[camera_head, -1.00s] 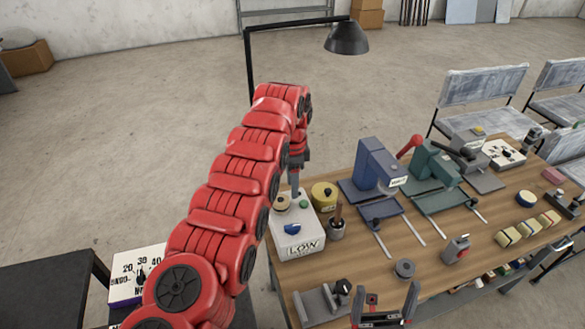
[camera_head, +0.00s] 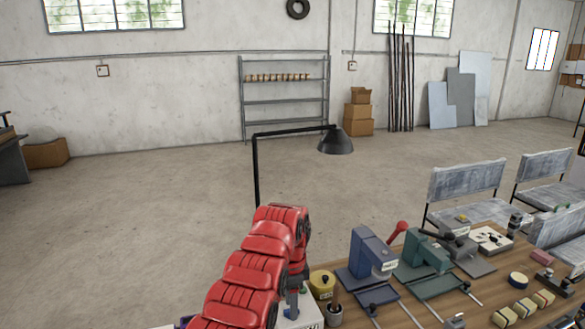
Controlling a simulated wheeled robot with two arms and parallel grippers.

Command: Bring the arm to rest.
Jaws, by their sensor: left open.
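My red left arm rises from the bottom edge, left of the workbench (camera_head: 392,318). It bends over at the top, and my left gripper (camera_head: 292,303) hangs down from its end. The gripper is open and points down at the white box (camera_head: 312,318) marked with letters, at the bench's left end. The arm hides part of this box, and the picture's lower edge cuts it off. Whether the fingertips touch the box I cannot tell. My right gripper is out of view.
A yellow tin (camera_head: 322,284) and a small pot (camera_head: 335,314) stand close right of the left gripper. A blue press (camera_head: 372,252) and a green press (camera_head: 424,250) stand farther right. A black lamp (camera_head: 336,142) rises behind the arm. Chairs (camera_head: 466,184) stand behind the bench at right.

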